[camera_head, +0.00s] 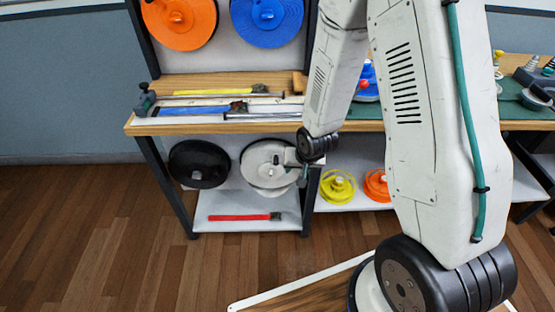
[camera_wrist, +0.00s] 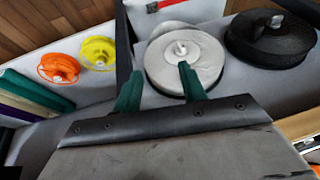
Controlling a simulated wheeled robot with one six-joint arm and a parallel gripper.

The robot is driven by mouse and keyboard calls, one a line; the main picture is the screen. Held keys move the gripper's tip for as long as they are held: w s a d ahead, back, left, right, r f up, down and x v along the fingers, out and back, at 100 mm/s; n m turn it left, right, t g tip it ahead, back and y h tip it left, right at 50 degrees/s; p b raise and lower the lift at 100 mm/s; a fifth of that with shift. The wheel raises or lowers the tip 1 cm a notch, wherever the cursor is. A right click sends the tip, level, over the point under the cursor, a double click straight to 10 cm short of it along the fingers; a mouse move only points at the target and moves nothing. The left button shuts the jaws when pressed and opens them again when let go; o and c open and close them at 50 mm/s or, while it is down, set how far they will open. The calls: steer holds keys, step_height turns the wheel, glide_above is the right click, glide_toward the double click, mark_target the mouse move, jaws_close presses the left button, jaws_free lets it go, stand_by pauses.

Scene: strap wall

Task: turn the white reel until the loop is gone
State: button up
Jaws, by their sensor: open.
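The white reel (camera_head: 262,160) is mounted on the lower white panel, below the wooden shelf. In the wrist view the white reel (camera_wrist: 205,62) shows its face, with a small pale knob (camera_wrist: 181,48) off the middle. A pale strap loop (camera_head: 270,191) seems to bulge below the reel; in the wrist view a pale arc shows above the reel. My gripper (camera_head: 303,176) is at the reel's right edge. In the wrist view my gripper (camera_wrist: 160,75) has its green fingers apart and empty. One finger overlaps the reel's rim; contact cannot be told.
A black reel (camera_head: 198,164) is left of the white one. Yellow (camera_head: 338,186) and orange (camera_head: 377,185) reels are to the right, past a dark post. A red strap (camera_head: 240,217) lies below. The wooden shelf (camera_head: 220,80) overhangs above. Open floor (camera_head: 130,240) lies at lower left.

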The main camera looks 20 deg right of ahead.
step_height(320, 180, down, 5)
glide_toward(277, 161)
steer(key=x, duration=0.6)
steer(key=shift+w+r, duration=0.1)
steer(key=shift+w, duration=0.15)
steer(key=shift+w+f, duration=0.1)
steer(key=shift+f, duration=0.5)
steer(key=shift+x, duration=0.8)
jaws_close()
